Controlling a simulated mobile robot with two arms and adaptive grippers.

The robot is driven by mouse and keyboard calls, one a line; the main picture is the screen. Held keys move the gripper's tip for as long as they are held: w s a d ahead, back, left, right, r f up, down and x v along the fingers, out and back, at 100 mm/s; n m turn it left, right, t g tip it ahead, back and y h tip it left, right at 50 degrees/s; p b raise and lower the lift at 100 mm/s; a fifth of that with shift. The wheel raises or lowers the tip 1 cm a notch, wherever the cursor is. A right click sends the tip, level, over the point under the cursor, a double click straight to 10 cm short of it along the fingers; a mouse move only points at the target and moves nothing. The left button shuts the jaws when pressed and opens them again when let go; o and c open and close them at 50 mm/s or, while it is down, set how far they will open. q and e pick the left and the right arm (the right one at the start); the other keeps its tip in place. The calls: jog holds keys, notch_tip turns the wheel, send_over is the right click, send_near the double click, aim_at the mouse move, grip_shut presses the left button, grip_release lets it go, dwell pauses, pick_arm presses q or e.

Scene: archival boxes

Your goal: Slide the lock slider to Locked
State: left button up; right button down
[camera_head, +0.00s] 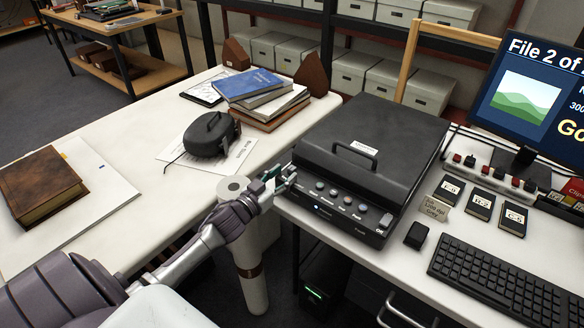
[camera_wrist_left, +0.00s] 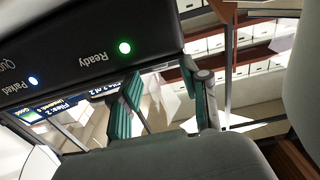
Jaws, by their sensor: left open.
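A black flatbed scanner (camera_head: 372,150) with a closed lid stands at the left end of the right-hand desk. Its sloped front panel carries several round buttons (camera_head: 340,196) and a pale rocker switch (camera_head: 386,221) at the right end. I cannot make out a lock slider in either view; the gripper hides part of the scanner's left front corner. My left gripper (camera_head: 278,181) is open beside that corner; whether it touches is unclear. In the left wrist view its green-padded fingers (camera_wrist_left: 165,100) are apart and empty, below the panel's lit green Ready lamp (camera_wrist_left: 124,48). My right gripper is not in view.
A book stack (camera_head: 262,98), a black dome-shaped device (camera_head: 211,134) and a brown book (camera_head: 40,186) lie on the left table. A keyboard (camera_head: 505,280), a small black block (camera_head: 416,235) and labelled cartridges (camera_head: 480,205) sit right of the scanner. A gap separates the tables.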

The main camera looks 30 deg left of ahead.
aim_at(290, 171)
pick_arm(q)
jog(key=shift+w+d, duration=0.2)
jog(key=shift+w, duration=2)
jog(key=shift+c, duration=0.2)
grip_shut()
jog(key=shift+d, duration=0.1)
